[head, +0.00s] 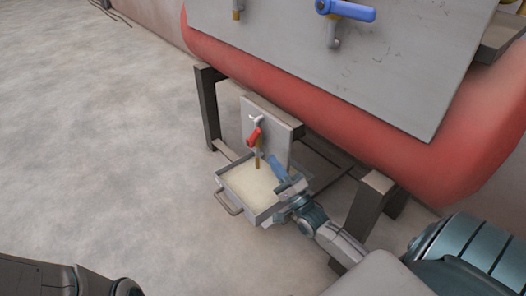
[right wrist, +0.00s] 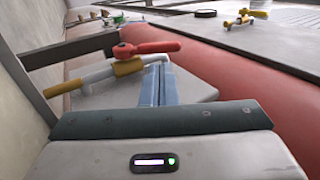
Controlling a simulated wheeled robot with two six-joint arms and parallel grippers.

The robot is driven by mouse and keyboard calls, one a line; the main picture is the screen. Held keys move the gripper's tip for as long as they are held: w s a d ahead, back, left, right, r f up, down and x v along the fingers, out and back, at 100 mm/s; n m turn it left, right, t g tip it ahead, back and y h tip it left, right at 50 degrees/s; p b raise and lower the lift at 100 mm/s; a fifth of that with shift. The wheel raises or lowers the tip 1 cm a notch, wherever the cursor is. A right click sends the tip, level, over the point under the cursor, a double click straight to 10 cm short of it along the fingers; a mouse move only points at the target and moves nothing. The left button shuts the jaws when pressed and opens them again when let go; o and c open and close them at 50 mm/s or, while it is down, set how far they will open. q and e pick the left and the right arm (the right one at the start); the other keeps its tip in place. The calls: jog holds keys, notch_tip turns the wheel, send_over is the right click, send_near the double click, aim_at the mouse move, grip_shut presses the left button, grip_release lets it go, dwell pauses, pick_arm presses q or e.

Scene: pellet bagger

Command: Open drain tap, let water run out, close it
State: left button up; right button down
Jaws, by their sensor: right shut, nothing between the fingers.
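The drain tap has a red lever (head: 253,137) and a brass spout (head: 258,161) pointing down, on a grey plate under the red tank. In the right wrist view the red lever (right wrist: 150,48) lies just beyond my fingertips, with the brass spout (right wrist: 62,88) to the left. My right gripper (head: 277,166) is shut and empty, just right of the spout and below the lever. Contact with the lever cannot be told. I see no clear stream from the spout. My left gripper is out of view; part of my left arm shows at bottom left.
A square metal tray (head: 228,186) with a front handle (head: 229,203) sits beneath the spout, its inside pale. Dark frame legs (head: 208,108) support the red tank (head: 330,95). A blue-handled valve (head: 345,10) is above. The floor at left is clear.

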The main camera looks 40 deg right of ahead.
aim_at(259, 135)
jog(key=b+x, duration=0.2)
jog(key=x, duration=0.4)
jog(key=shift+w, duration=0.1)
jog(key=shift+r, duration=0.1)
jog(key=shift+w+r+g+p, duration=0.15)
jog(key=shift+r+g+p, duration=0.35)
jog(key=shift+p, duration=0.75)
jog(key=shift+w+r+g+p, duration=0.25)
jog(key=shift+r+g+p, duration=0.05)
jog(key=shift+p, duration=0.6)
jog(key=shift+w+a+r, duration=0.1)
jog(key=shift+w+r, duration=0.55)
jog(key=shift+w, duration=0.15)
jog(key=shift+w+r, duration=0.1)
jog(key=shift+r, duration=0.05)
